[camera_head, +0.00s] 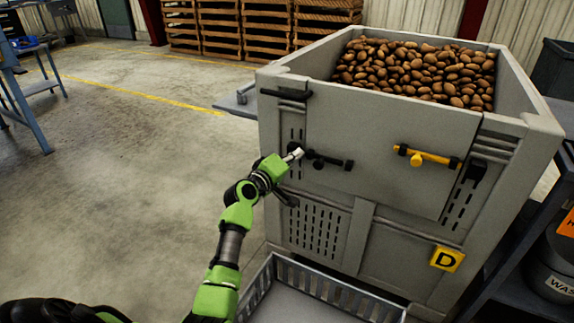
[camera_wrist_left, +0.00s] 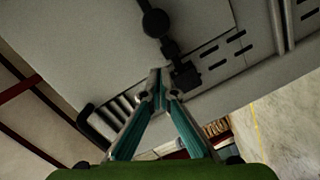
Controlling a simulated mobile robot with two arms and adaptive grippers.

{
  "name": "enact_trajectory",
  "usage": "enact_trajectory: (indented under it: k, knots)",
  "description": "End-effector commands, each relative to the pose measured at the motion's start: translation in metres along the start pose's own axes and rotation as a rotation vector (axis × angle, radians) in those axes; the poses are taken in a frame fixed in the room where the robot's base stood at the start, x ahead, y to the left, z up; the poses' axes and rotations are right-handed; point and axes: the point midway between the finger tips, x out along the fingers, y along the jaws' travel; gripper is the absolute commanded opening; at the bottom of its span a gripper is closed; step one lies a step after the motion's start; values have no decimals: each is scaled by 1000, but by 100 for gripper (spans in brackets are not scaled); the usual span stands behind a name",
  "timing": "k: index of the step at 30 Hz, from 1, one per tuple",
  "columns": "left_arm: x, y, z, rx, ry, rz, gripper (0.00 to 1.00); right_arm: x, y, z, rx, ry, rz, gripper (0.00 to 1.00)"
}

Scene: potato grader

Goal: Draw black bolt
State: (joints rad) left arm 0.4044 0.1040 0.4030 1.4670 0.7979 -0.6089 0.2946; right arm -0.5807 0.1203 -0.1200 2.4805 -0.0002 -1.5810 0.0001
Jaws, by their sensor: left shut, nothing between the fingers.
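The black bolt (camera_head: 330,162) with its round knob is on the left part of the grey front panel (camera_head: 375,125) of a large crate. It also shows at the top of the left wrist view (camera_wrist_left: 156,22). My left gripper (camera_head: 296,155) is at the bolt's left end, by the panel's left edge. In the left wrist view its fingertips (camera_wrist_left: 160,80) meet with nothing between them, beside a black bracket (camera_wrist_left: 186,75). I cannot tell whether they touch the bolt or bracket. My right gripper is not in view.
The crate (camera_head: 530,125) is full of potatoes (camera_head: 415,70). A yellow bolt (camera_head: 427,155) is at the panel's right. A grey slatted tray (camera_head: 335,290) is below the crate's front. A dark shelf (camera_head: 525,297) stands at right. The floor (camera_head: 120,160) at left is clear.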

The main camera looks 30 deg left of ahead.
Motion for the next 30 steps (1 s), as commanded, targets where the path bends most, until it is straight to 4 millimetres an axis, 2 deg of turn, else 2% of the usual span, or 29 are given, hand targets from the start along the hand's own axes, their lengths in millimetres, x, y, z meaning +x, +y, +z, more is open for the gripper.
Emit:
enact_trajectory:
  k: [1, 6, 20, 26, 30]
  knots:
    - [1, -3, 15, -5, -8, -3, 0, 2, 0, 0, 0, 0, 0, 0]
    - [5, -2, 31, -2, -5, -3, 0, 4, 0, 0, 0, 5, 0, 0]
    - [6, -1, 36, -1, -5, -3, 0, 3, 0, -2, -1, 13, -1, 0]
    - [8, 15, 59, -3, -10, -5, 0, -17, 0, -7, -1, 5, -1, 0]
    - [9, 20, 74, -3, -9, -4, 0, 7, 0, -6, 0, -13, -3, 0]
